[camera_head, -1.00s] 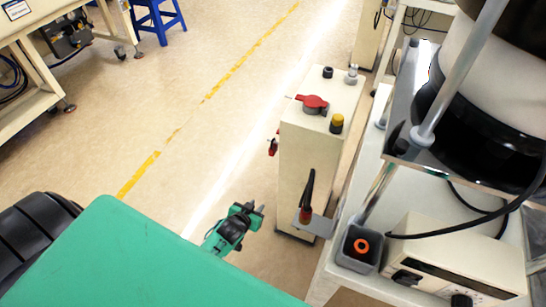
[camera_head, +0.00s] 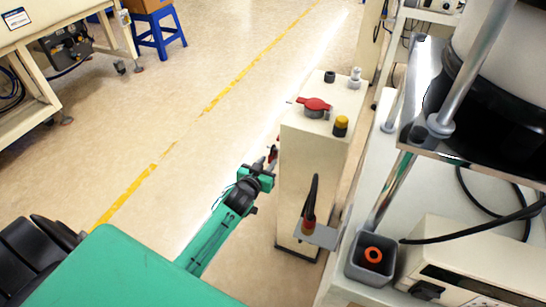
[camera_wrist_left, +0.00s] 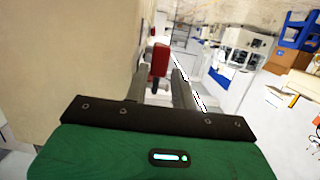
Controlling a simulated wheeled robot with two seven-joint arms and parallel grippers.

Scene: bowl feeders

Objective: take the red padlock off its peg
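The red padlock (camera_wrist_left: 160,60) hangs beside the side face of the cream cabinet (camera_head: 312,180). In the head view only a little of the padlock (camera_head: 274,152) shows beyond my left gripper (camera_head: 268,164). In the left wrist view the fingers of my left gripper (camera_wrist_left: 160,80) are apart, and the padlock shows between their tips. A gap shows between the padlock and the right finger; contact with the left finger cannot be told. The peg is too small to make out. My right gripper is not in view.
The cabinet top carries a red handle (camera_head: 315,107), a yellow knob (camera_head: 340,126) and small black and clear fittings. A bracket with a screwdriver-like tool (camera_head: 310,215) juts from its front. A grey cup (camera_head: 371,257) stands to the right. The floor left of the cabinet is free.

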